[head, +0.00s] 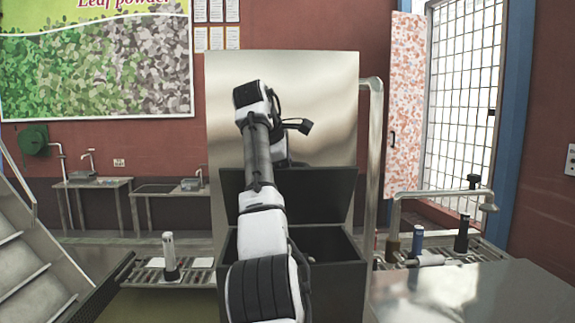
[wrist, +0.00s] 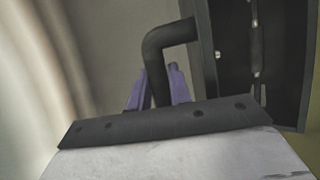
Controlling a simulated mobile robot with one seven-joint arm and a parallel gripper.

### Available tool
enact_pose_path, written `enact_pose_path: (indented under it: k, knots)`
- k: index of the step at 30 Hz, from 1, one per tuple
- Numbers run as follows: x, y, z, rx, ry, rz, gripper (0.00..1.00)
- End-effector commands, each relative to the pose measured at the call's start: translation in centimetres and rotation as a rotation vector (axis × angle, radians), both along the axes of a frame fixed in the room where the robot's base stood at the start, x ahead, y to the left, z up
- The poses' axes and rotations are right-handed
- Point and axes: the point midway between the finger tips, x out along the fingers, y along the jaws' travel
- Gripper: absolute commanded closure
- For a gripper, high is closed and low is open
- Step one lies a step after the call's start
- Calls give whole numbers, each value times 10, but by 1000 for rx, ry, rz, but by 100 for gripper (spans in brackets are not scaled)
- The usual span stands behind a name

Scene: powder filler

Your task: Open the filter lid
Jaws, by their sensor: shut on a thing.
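The filter box (head: 352,247) is a dark metal bin in the middle of the head view, its top open. A dark panel that looks like its lid (head: 325,190) stands raised at the back of the opening. In the wrist view, a bent dark handle (wrist: 167,38) runs to the edge of a dark panel (wrist: 232,60), which seems to be the lid. My gripper (wrist: 158,84) has its purple fingers on both sides of this handle and is shut on it. In the head view my arm hides the fingers and part of the box.
A tall shiny metal panel (head: 310,90) stands behind the box. A grey pipe (head: 371,150) rises at its right. A metal table (head: 470,292) is at the front right, and stairs (head: 30,255) are at the left. A roller conveyor (head: 195,272) lies left of the box.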

Motion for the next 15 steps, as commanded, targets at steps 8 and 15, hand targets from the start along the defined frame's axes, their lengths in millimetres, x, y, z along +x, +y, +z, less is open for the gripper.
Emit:
enact_pose_path:
  k: [8, 15]
  knots:
    - [-1, 0, 1, 0, 49, 1, 100]
    - [-1, 0, 0, 0, 56, 1, 100]
